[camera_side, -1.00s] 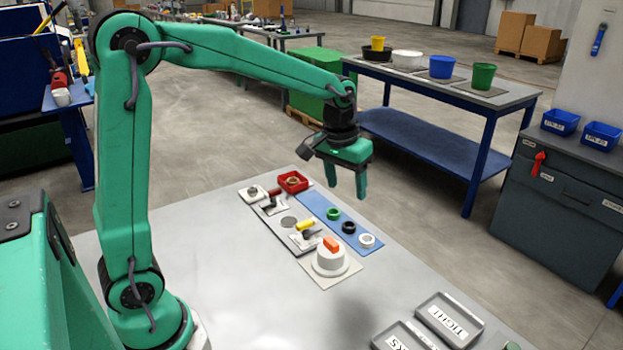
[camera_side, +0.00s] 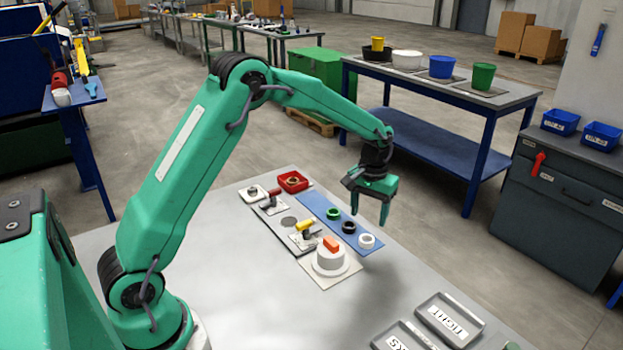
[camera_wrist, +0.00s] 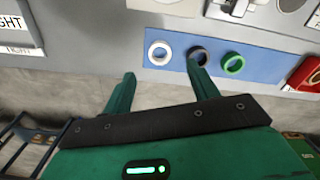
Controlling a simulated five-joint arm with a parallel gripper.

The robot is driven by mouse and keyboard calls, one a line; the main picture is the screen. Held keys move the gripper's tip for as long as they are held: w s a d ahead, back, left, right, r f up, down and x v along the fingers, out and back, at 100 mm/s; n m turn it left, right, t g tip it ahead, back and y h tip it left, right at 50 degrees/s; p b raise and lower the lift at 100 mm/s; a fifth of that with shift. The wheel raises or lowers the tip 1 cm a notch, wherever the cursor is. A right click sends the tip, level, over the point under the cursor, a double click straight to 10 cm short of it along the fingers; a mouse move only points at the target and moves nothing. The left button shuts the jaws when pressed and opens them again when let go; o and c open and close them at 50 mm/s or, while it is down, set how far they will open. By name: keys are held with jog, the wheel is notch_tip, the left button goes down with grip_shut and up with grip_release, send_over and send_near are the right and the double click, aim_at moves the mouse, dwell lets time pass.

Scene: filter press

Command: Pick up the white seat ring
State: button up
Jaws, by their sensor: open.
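The white seat ring (camera_side: 367,241) lies flat on the blue mat (camera_side: 318,204), at the mat's near right end in the side view. It also shows in the wrist view (camera_wrist: 159,53), beyond my fingertips and between their lines. My gripper (camera_side: 384,216) is open and empty, pointing down above the mat's far edge, a little above and right of the ring in the picture. In the wrist view my gripper's two fingers (camera_wrist: 162,80) are apart with nothing between them.
A black ring (camera_side: 348,227) and a green ring (camera_side: 333,213) lie beside the white one. A white round block with an orange handle (camera_side: 331,257) stands close by. A red tray (camera_side: 293,181) is at the far end. Grey trays (camera_side: 448,319) are at front right.

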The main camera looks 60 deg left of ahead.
aim_at(367, 235)
jog(key=shift+f, duration=1.3)
jog(key=shift+f, duration=0.1)
jog(key=shift+w+f, duration=0.1)
jog(key=shift+f, duration=2.35)
jog(key=shift+c, duration=0.2)
jog(key=c, duration=1)
